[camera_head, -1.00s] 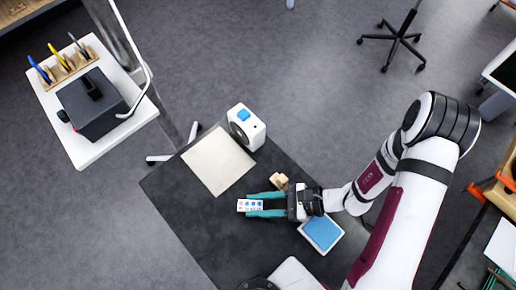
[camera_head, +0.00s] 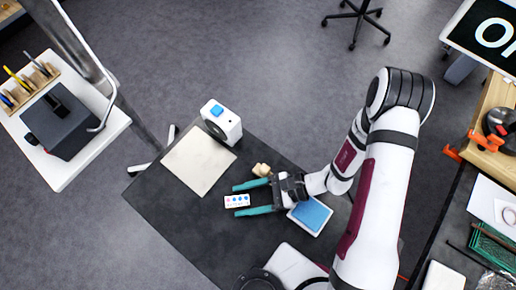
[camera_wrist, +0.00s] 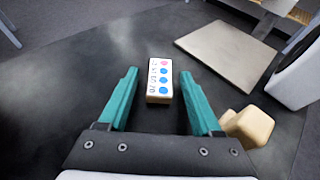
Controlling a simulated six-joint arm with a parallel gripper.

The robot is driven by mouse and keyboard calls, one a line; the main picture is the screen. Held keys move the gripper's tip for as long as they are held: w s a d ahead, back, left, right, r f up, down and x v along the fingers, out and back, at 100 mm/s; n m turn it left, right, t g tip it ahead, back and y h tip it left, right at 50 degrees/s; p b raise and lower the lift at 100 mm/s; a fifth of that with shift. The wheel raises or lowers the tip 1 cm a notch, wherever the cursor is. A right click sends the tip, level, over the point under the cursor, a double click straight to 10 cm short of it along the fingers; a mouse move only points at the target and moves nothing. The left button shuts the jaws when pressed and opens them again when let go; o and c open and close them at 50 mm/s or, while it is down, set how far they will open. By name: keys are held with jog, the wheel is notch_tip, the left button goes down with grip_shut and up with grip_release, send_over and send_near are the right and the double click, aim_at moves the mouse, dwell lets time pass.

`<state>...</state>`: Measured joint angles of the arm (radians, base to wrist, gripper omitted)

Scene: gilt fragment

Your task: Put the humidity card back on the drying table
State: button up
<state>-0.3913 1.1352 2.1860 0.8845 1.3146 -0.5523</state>
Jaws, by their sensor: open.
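The humidity card (camera_head: 237,201) is a small white block-like card with a row of pink and blue dots. It lies on the dark tabletop (camera_head: 190,225). In the wrist view the card (camera_wrist: 159,80) sits between and slightly beyond the fingertips, with a gap on both sides. My gripper (camera_head: 234,198) has two teal fingers, spread open and level with the card. They also show in the wrist view (camera_wrist: 159,72), touching nothing that I can see.
A beige flat board (camera_head: 199,160) and a white device with a blue top (camera_head: 221,122) stand farther back. A small wooden block (camera_head: 262,170) is close beside one finger. A blue pad (camera_head: 311,213) lies beneath the wrist area. Tabletop left of the card is clear.

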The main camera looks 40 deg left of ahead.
jog(key=shift+r, duration=0.15)
jog(key=v, duration=1.2)
jog(key=shift+r, duration=0.1)
jog(key=s+d+r+n+t+h, duration=0.1)
jog(key=s+d+r+t+h, duration=0.1)
jog(key=d+r+t+h, duration=0.2)
jog(key=s+d+r+n+t+h, duration=0.2)
jog(key=d+r+t, duration=0.3)
jog(key=d+r, duration=0.4)
notch_tip(320, 180, up, 5)
jog(key=shift+s+d+f+h, duration=0.25)
jog(key=shift+s+h, duration=0.15)
jog(key=shift+h, duration=0.5)
